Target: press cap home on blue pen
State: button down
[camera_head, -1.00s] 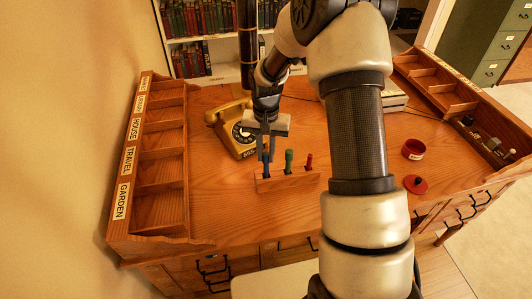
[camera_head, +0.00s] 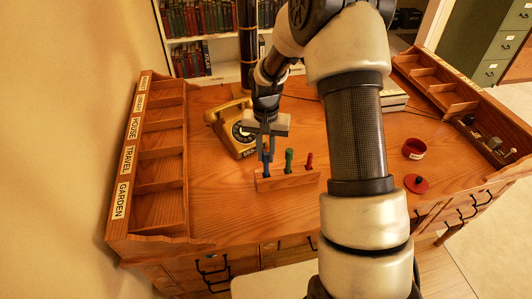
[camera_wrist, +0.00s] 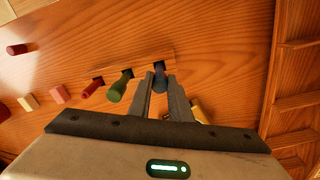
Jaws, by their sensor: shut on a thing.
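The blue pen (camera_head: 266,170) stands upright at the left end of a small wooden holder (camera_head: 298,183) on the desk. In the wrist view, the blue pen's end (camera_wrist: 160,74) shows between my fingertips, over its slot in the holder. My gripper (camera_head: 266,153) is above the holder's left end, shut on the blue pen's upper part. It also shows in the wrist view (camera_wrist: 160,84), fingers on both sides of the blue piece. The line between cap and pen body is hidden, so I cannot tell how far the cap sits.
A green pen (camera_head: 289,158) and a red pen (camera_head: 309,160) stand beside it in the holder. A yellow telephone (camera_head: 229,118) is behind left. A red tin (camera_head: 413,144) and red lid (camera_head: 416,186) lie right. A labelled rack (camera_head: 155,190) edges the left; the front middle is clear.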

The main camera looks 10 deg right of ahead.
dwell(0.3)
jog(key=c, duration=1.1)
grip_release()
jog(key=shift+r, duration=0.1)
jog(key=shift+r+p, duration=2.05)
jog(key=shift+r, duration=1.4)
grip_shut()
